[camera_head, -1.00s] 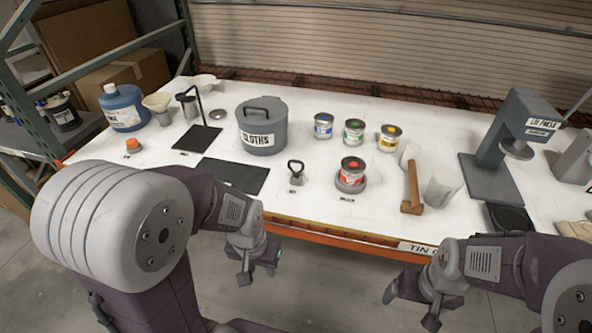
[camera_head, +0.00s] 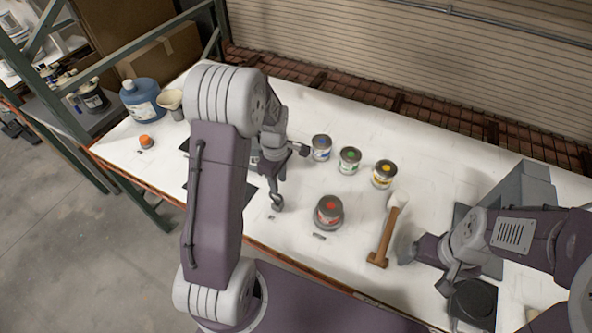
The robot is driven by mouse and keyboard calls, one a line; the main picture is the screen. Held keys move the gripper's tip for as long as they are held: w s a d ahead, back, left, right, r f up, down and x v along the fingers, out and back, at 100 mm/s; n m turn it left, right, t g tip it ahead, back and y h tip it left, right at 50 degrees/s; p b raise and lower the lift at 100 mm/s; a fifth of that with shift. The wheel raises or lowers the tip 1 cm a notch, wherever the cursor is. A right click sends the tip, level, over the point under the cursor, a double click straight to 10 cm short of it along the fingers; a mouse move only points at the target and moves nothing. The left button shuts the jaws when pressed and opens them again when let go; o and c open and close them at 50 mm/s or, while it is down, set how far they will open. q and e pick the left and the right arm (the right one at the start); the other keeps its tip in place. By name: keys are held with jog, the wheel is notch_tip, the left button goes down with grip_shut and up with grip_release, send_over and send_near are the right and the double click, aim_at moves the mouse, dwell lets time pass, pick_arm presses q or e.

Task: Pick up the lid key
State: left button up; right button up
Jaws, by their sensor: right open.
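The lid key (camera_head: 277,204), a small dark piece with a looped handle, stands on the white table behind its small label. My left gripper (camera_head: 277,180) is right above the key, at its handle. The arm and the small view hide whether its fingers are apart or closed on the handle. The key appears to be still at the table surface. My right gripper (camera_head: 428,272) is open over the right part of the table, beside the mallet.
A red-labelled tin (camera_head: 328,211) stands right of the key. A mallet (camera_head: 384,238) lies farther right. My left arm hides the cloths pot and most of the dark mat.

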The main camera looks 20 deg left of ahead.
pick_arm(q)
jog(key=p, duration=0.2)
send_over(276, 201)
jog(key=f, duration=0.4)
jog(key=shift+w+d+f, duration=0.1)
jog(key=shift+d+f, duration=0.15)
jog(key=shift+f, duration=0.1)
jog(key=f, duration=0.4)
jog(key=shift+s+a+p, duration=0.2)
jog(key=shift+a+p, duration=0.05)
jog(key=shift+p, duration=0.15)
jog(key=shift+w+d+f, duration=0.1)
jog(key=shift+w, duration=0.05)
grip_shut()
pick_arm(e)
jog(key=r, duration=0.1)
jog(key=s+r, duration=0.2)
jog(key=shift+a+r, duration=0.2)
jog(key=shift+a, duration=0.2)
